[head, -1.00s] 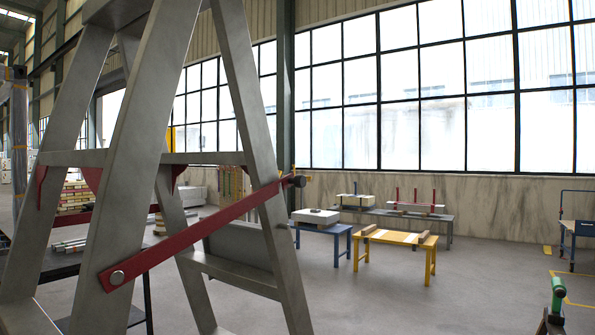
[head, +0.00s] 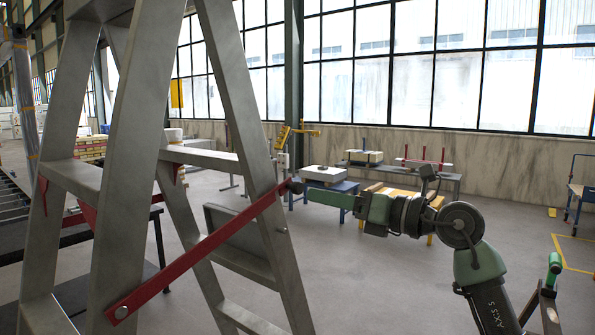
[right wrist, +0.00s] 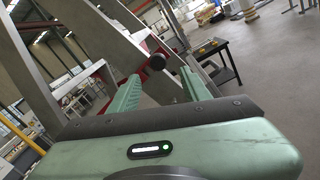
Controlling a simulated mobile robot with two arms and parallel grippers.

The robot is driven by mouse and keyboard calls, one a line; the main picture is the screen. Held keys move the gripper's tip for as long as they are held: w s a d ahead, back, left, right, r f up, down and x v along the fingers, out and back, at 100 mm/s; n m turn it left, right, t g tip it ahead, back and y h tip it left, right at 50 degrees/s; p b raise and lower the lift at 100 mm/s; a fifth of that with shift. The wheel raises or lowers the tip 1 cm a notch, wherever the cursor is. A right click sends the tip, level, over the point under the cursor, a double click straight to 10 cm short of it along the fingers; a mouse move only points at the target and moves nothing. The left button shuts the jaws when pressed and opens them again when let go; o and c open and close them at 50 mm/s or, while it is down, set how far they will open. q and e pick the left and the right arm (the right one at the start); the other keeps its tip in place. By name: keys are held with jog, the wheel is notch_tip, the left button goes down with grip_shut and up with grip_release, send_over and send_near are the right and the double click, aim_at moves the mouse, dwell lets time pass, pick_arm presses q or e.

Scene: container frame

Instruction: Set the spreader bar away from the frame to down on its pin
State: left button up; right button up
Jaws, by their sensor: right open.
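The red spreader bar (head: 205,249) slants up to the right across the legs of the grey metal frame (head: 128,170). Its lower left end is on a round silver bolt. A dark knob (head: 295,186) is at its upper right end, by the right leg. A small round stud (head: 282,229) shows on that leg below the bar. My right gripper (head: 305,191) is at the knob. In the right wrist view the gripper (right wrist: 160,78) is open, and the knob (right wrist: 157,62) shows between and beyond its two green fingers. Contact cannot be told.
A yellow table (head: 385,189) and a blue table (head: 350,187) stand behind my right arm. A dark table (head: 80,262) is behind the frame at left. The floor right of the frame is mostly clear.

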aim_at(301, 188)
jog(key=p+x, duration=0.1)
jog(key=x, duration=0.1)
jog(key=p+x, duration=0.1)
jog(key=x, duration=0.1)
jog(key=r+p+x, duration=0.1)
jog(key=x, duration=0.1)
jog(key=shift+w+a+r+p, duration=0.1)
jog(key=shift+w+a+p, duration=0.1)
jog(key=shift+w+p, duration=0.1)
jog(key=shift+w+a, duration=0.2)
jog(key=shift+a, duration=0.3)
jog(key=shift+w+d, duration=0.1)
